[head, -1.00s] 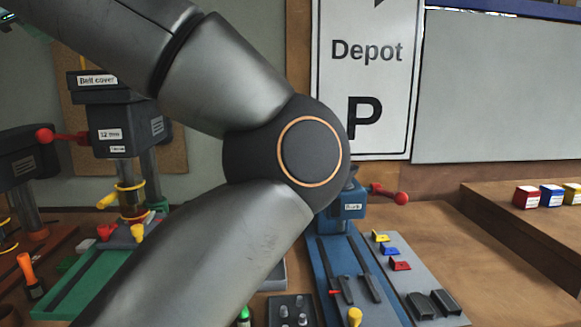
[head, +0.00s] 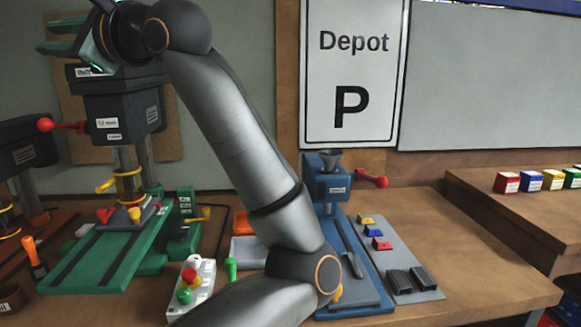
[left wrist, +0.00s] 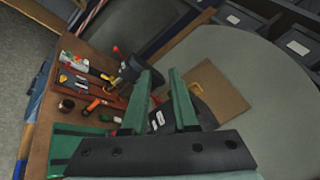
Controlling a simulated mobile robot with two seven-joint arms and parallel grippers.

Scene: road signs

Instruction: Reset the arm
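My left arm (head: 235,130) rises from the bottom of the head view, bends at a low elbow and reaches up to the upper left. My left gripper (head: 55,35) is at the top left, in front of the wall and above the green drill press (head: 115,110). In the left wrist view its two green fingers (left wrist: 163,75) stand apart with nothing held between them. The elbow hides part of the blue drill press base (head: 370,290). My right gripper is in neither view.
The workbench (head: 430,225) carries a white button box (head: 192,283) and a grey plate (head: 405,275) with small coloured blocks. A Depot sign (head: 352,65) stands behind. Several coloured boxes (head: 507,182) sit on a shelf at right. The bench's right part is clear.

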